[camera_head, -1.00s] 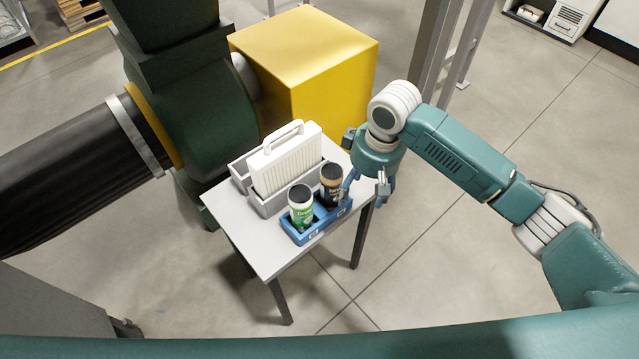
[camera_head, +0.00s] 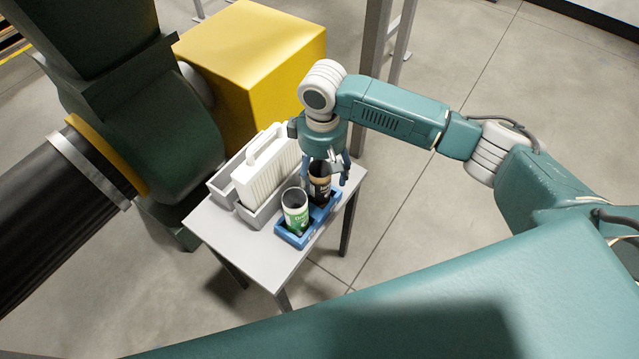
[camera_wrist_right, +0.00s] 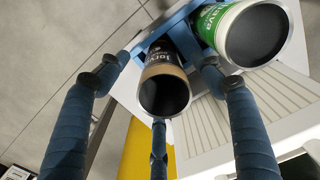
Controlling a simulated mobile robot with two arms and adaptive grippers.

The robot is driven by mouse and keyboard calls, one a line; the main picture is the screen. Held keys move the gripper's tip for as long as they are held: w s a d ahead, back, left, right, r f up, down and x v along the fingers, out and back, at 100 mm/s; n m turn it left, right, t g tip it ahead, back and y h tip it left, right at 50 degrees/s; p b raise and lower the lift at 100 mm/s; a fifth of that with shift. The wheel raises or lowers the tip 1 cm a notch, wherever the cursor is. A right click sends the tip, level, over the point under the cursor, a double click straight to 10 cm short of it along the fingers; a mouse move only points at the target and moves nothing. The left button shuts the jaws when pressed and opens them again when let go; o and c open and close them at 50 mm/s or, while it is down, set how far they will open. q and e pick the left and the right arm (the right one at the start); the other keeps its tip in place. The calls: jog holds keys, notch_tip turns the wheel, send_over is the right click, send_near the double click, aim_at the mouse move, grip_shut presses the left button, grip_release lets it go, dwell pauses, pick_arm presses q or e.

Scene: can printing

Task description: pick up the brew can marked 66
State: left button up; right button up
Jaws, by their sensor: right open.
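A dark can with a tan band (camera_head: 319,184) stands in the blue tray (camera_head: 284,235) on the small table. A green and white can (camera_head: 295,212) stands beside it in the same tray. No number 66 is readable on either can. My right gripper (camera_head: 326,176) is open, with its fingers just above and around the top of the dark can. In the right wrist view the dark can (camera_wrist_right: 165,92) shows its open dark top between the spread fingers (camera_wrist_right: 161,80); the green can (camera_wrist_right: 252,35) is to the right. My left gripper is not in view.
The grey table (camera_head: 215,228) also holds a grey holder (camera_head: 253,216) with a white ribbed, handled piece (camera_head: 266,175) left of the cans. A yellow box (camera_head: 260,60) and a dark green machine (camera_head: 150,125) stand behind and left. The floor on the right is clear.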

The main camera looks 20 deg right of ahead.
jog(key=shift+w+a+f+p, duration=0.15)
jog(key=shift+f+p, duration=0.3)
jog(key=shift+f, duration=2.25)
jog(key=c, duration=0.9)
